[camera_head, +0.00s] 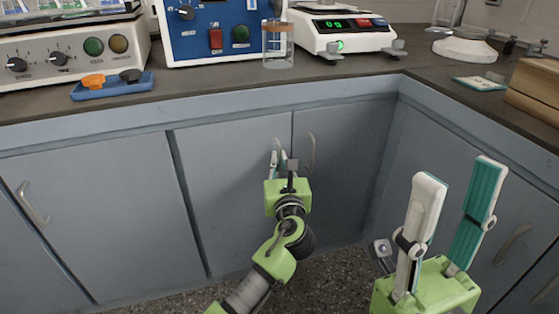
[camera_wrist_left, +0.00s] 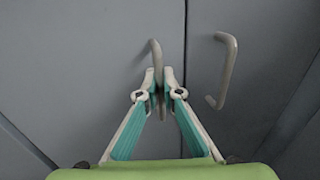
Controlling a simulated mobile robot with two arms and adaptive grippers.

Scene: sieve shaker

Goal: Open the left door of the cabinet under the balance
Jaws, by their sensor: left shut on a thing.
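The balance (camera_head: 340,33) stands on the counter, with a two-door grey cabinet below it. The left door (camera_head: 225,200) looks closed, flush with the right door (camera_head: 345,185) beside it. My left gripper (camera_head: 277,160) is at the left door's handle, near the seam between the doors. The right door's handle (camera_wrist_left: 230,75) is free, to the right. My right gripper (camera_head: 459,175) is open and empty, its fingers pointing up.
The dark counter (camera_head: 300,80) overhangs the cabinets. On it are a blue machine (camera_head: 215,50), a clear cylinder (camera_head: 278,55), a blue tray (camera_head: 115,88) and a wooden box (camera_head: 535,95). Another cabinet door (camera_head: 100,210) is at left; the side cabinets meet in a corner at right.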

